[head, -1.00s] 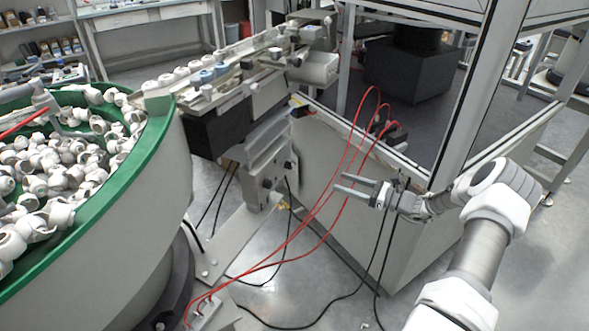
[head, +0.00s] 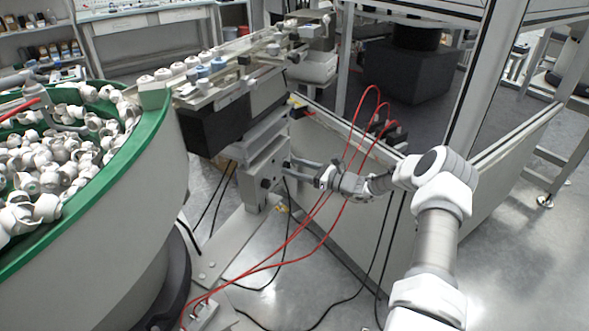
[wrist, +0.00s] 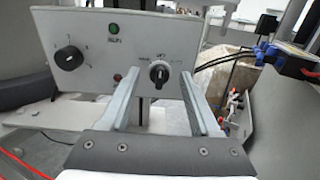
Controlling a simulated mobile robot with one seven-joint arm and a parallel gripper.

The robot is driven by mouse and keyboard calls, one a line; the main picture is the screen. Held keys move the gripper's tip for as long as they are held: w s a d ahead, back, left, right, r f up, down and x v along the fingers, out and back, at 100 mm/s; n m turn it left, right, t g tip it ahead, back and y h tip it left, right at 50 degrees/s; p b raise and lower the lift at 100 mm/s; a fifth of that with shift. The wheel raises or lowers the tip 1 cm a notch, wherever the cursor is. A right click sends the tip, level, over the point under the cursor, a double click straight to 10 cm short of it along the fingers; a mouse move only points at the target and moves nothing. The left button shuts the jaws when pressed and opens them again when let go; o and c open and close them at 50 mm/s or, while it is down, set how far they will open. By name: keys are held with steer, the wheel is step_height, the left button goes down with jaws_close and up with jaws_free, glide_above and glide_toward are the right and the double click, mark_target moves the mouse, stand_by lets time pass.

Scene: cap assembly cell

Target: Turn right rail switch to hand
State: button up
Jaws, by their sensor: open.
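A grey control panel (wrist: 90,50) fills the upper left of the wrist view. The rail switch, a black rotary knob (wrist: 159,72) with a pale pointer mark, is at its right side. The pointer looks close to upright; the small labels around it are too blurred to read surely. My gripper (wrist: 160,78) is open and empty, with one finger to each side of the switch in the picture. I cannot tell if the fingertips reach level with it. In the head view my gripper (head: 286,164) is close to the panel (head: 264,172) under the rail.
The panel also has a round black dial (wrist: 68,59), a green lamp (wrist: 113,29) and a red lamp (wrist: 117,79). Red hoses (head: 322,203) hang close to my gripper. The green-rimmed bowl (head: 160,130) of white caps stands left, the machine enclosure (head: 350,220) right.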

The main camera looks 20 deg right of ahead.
steer(key=shift+w, duration=0.1)
jaws_close()
stand_by(0.3)
